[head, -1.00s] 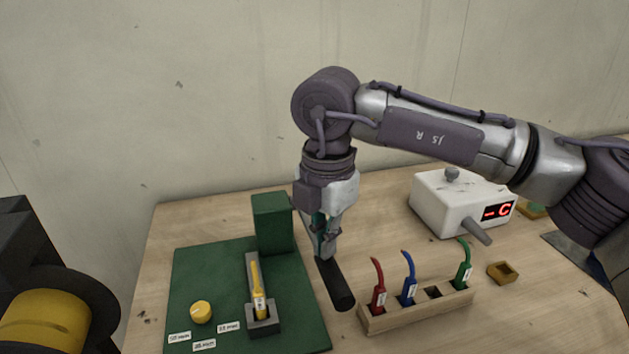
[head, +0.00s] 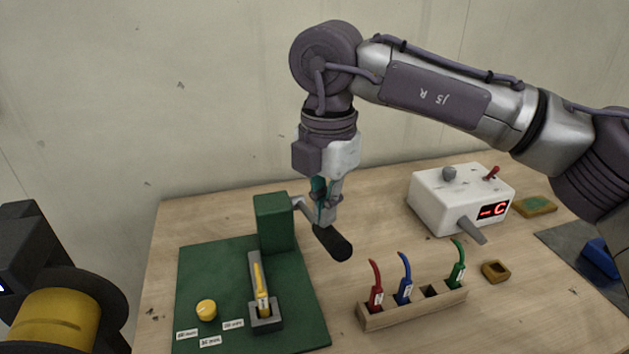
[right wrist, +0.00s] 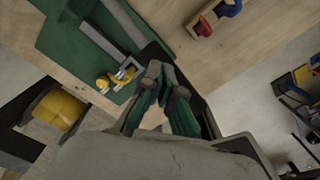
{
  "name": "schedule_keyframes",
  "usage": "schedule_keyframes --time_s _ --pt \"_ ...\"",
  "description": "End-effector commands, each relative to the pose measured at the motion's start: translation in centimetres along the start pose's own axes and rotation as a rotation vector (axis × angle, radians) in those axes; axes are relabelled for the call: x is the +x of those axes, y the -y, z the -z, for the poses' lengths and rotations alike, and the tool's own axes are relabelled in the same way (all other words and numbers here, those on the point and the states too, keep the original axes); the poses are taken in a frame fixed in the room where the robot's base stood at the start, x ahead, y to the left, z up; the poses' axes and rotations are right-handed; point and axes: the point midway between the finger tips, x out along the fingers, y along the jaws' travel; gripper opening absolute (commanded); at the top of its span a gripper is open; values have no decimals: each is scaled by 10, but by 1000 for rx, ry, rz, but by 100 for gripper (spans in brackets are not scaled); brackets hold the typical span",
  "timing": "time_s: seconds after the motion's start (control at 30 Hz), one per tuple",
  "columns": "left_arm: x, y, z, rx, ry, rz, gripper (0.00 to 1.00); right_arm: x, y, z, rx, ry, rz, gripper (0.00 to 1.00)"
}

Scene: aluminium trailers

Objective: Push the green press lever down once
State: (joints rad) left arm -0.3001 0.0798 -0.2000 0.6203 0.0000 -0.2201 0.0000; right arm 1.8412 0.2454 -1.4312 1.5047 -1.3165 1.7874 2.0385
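The green press (head: 274,222) stands at the back right corner of a green base plate. Its lever is a grey arm leaving the block's right side and ending in a thick black grip (head: 334,244). The grip slopes down toward the front right, raised above the table. My right gripper (head: 328,224) points down with its fingertips together, at the upper end of the grip; I cannot tell whether they touch it. In the right wrist view the gripper (right wrist: 165,84) looks shut and empty, with a dark bar partly hidden behind it. My left gripper is out of view.
A grey channel holding a yellow piece (head: 261,290) and a yellow knob (head: 206,310) are on the plate. A wooden rack (head: 412,305) with red, blue and green cables stands to the right. A white box (head: 452,211) stands behind it; a yellow spool (head: 52,322) is at left.

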Motion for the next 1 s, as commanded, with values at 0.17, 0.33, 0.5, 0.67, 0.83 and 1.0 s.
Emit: schedule_keyframes --time_s 0.17,0.33,0.5,0.67,0.83,1.0 --pt "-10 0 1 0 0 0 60 -15 1 0 -2 0 4 0" --pt "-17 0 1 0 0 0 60 -27 1 0 -2 0 3 0" --pt "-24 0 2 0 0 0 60 -39 0 0 -1 0 2 0" --pt "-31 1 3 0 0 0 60 -50 0 0 -1 0 2 0" --pt "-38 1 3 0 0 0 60 -62 0 0 -1 1 2 0" --pt "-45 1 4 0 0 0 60 -74 0 0 0 1 2 0"
